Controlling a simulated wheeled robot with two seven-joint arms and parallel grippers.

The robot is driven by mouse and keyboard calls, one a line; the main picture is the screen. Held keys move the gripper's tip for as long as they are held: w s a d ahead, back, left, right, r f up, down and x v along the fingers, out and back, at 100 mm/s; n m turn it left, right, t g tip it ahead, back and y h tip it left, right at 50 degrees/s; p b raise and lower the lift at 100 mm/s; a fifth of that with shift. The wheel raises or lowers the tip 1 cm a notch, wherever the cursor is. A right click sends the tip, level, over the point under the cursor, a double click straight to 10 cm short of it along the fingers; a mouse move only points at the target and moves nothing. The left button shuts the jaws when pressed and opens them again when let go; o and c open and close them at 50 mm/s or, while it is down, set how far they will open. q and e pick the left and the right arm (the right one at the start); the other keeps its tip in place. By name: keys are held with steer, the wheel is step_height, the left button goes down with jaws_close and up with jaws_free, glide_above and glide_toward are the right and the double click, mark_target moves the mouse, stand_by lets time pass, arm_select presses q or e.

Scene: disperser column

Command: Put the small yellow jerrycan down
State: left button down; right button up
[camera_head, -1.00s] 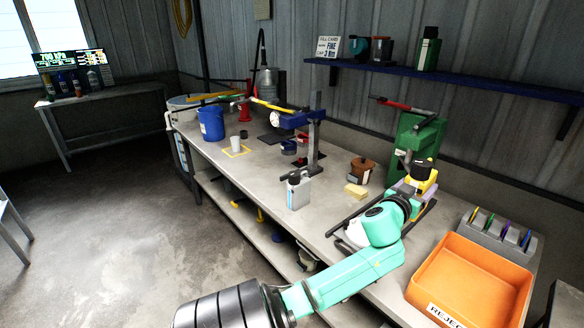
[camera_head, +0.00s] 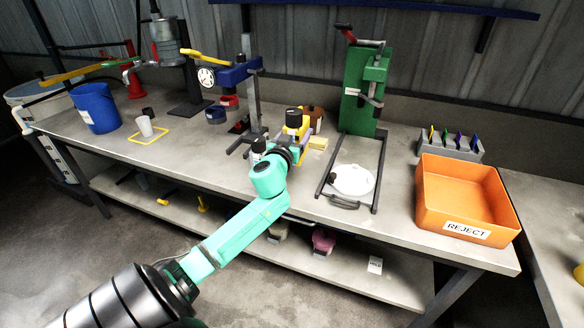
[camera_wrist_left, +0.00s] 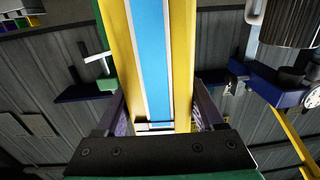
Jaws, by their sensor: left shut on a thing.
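The small yellow jerrycan (camera_head: 293,119) with a black cap is in my left gripper (camera_head: 301,152), over the bench left of the green press. In the left wrist view the jerrycan's yellow body with a blue and white label (camera_wrist_left: 150,50) fills the middle, between the two purple fingers (camera_wrist_left: 162,110). The gripper is shut on it. The gripper and arm hide its lower part in the head view, so I cannot tell whether its base touches the bench (camera_head: 225,180). My right gripper is not in view.
A yellow block (camera_head: 318,143) and a brown pot (camera_head: 315,116) are close to the jerrycan. The green press (camera_head: 362,95) and a white round plate (camera_head: 352,180) stand to the right, then the orange reject bin (camera_head: 432,200). A dial stand (camera_head: 253,100) is behind left.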

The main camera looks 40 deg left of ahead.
arm_select(q)
steer(key=f+b, duration=0.2)
steer(key=f, duration=0.3)
steer(key=f+b, duration=0.3)
steer(key=f, duration=0.3)
steer(key=shift+s+a+f, duration=0.1)
steer(key=shift+a+f, duration=0.1)
steer(key=shift+f, duration=0.1)
steer(key=shift+f, duration=0.1)
jaws_free()
